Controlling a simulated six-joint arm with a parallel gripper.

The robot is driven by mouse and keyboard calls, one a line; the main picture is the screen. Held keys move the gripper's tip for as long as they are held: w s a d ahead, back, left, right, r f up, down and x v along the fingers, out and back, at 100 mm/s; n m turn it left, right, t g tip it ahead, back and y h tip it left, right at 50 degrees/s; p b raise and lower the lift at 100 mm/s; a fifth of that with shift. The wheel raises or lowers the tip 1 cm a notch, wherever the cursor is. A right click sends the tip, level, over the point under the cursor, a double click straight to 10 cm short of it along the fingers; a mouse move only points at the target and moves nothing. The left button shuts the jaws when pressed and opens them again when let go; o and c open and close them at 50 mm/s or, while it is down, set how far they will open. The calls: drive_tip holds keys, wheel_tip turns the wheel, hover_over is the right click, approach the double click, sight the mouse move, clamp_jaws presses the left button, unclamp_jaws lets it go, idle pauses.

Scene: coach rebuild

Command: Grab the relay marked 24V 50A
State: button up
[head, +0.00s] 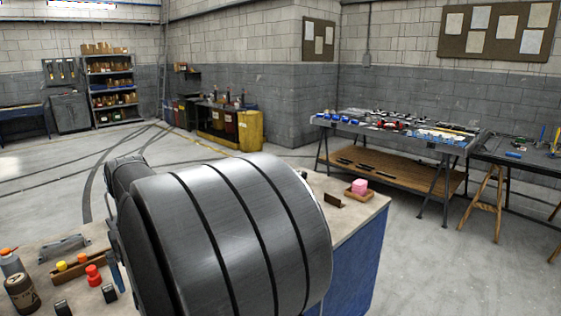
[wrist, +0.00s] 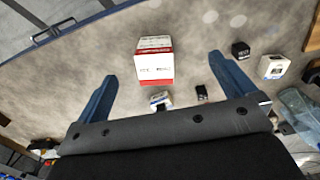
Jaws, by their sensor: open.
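In the wrist view my gripper (wrist: 163,67) is open, with two blue fingers spread wide and nothing held. A red and white box (wrist: 155,62) stands on the worktop in the gap between the fingers, apart from both. Small block-shaped parts lie around it: a black cube (wrist: 240,50) beyond the right finger, a white-labelled block (wrist: 273,67) farther right, a small black part (wrist: 202,92) and a white and blue part (wrist: 161,100) near the palm. I cannot read 24V 50A on any of them, so I cannot tell which is the relay. The head view does not show the gripper.
My large arm link covers the middle of the workbench in the head view. At its left stand a dark jar (head: 21,293), a red knob-like part (head: 94,275) and a wooden tray (head: 88,266).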

drive_tip(key=c, duration=1)
drive_tip(key=n, duration=1.8)
hover_over(108, 288)
wheel_tip(108, 288, down, 3)
wheel_tip(108, 288, down, 18)
drive_tip(key=shift+w+a+r, duration=0.1)
drive_tip(key=shift+r, duration=0.05)
